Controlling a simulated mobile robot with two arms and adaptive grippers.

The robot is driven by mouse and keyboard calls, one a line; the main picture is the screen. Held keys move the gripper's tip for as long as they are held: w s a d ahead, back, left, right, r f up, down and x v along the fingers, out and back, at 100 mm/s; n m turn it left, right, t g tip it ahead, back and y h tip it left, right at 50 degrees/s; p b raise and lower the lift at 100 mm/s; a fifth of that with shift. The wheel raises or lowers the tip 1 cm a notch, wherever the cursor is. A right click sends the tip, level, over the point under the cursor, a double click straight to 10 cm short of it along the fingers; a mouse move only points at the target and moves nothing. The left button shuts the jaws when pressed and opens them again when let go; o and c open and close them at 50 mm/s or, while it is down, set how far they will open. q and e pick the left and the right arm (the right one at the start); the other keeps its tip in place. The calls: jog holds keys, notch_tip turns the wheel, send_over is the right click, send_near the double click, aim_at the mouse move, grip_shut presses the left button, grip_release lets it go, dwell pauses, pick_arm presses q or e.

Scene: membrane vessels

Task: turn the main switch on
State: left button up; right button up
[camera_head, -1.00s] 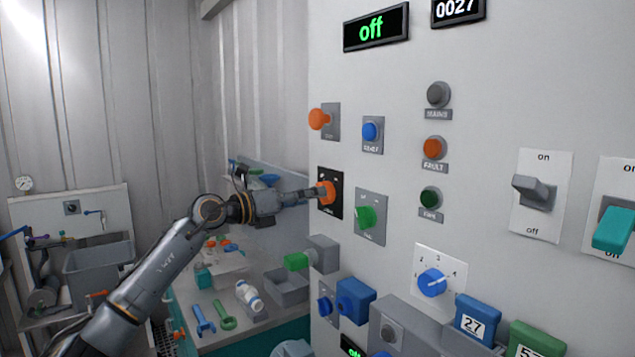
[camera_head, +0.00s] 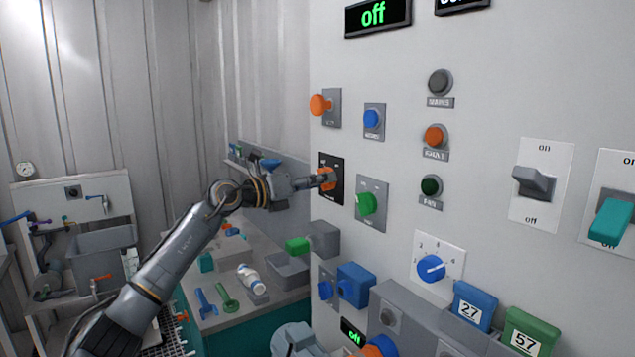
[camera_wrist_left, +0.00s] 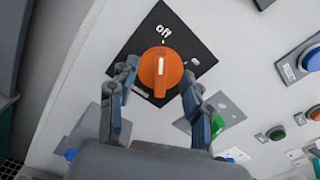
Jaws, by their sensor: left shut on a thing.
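The main switch is an orange rotary knob (camera_head: 328,180) on a black square plate (camera_head: 338,192) at the left side of the tall control panel. In the left wrist view, the knob (camera_wrist_left: 160,72) has a white line pointing up toward the word "off" on its plate. My left gripper (camera_wrist_left: 158,78) has one finger on each side of the knob and is shut on it. In the head view, my left gripper (camera_head: 322,181) reaches it from the left and partly hides it. The display (camera_head: 378,16) above reads "off" in green. My right gripper is not in view.
An orange button (camera_head: 319,105) sits above the knob and a green knob (camera_head: 367,204) close to its right. A grey box with a green button (camera_head: 297,245) juts out below. A low bench with tools and a grey bin (camera_head: 287,271) lies below my left arm.

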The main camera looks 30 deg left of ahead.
pick_arm(q)
jog(key=shift+m+b, duration=2.95)
jog(key=shift+m, duration=4.85)
